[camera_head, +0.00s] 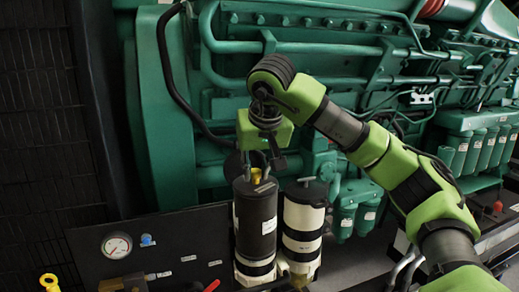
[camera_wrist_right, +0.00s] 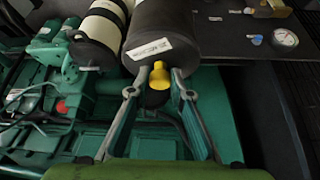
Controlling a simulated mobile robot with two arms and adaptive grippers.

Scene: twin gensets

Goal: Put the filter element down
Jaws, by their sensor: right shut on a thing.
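The filter element, a black cylinder with a white label (camera_head: 268,226), hangs or stands upright at the middle of the head view. It has a yellow knob (camera_head: 256,176) on top. My right gripper (camera_head: 263,166) points down from above and is shut on this knob. In the right wrist view, the two fingers (camera_wrist_right: 166,76) straddle the yellow knob (camera_wrist_right: 158,80) at the end of the black cylinder (camera_wrist_right: 163,25). A white and black banded body shows below the cylinder; I cannot tell whether the cylinder rests on it. My left gripper is not in view.
A white canister with black bands (camera_head: 302,226) stands close to the right of the cylinder. The green engine (camera_head: 220,100) with pipes rises behind. A dark panel with a round gauge (camera_head: 117,246) lies to the left, and smaller green filters (camera_head: 347,208) to the right.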

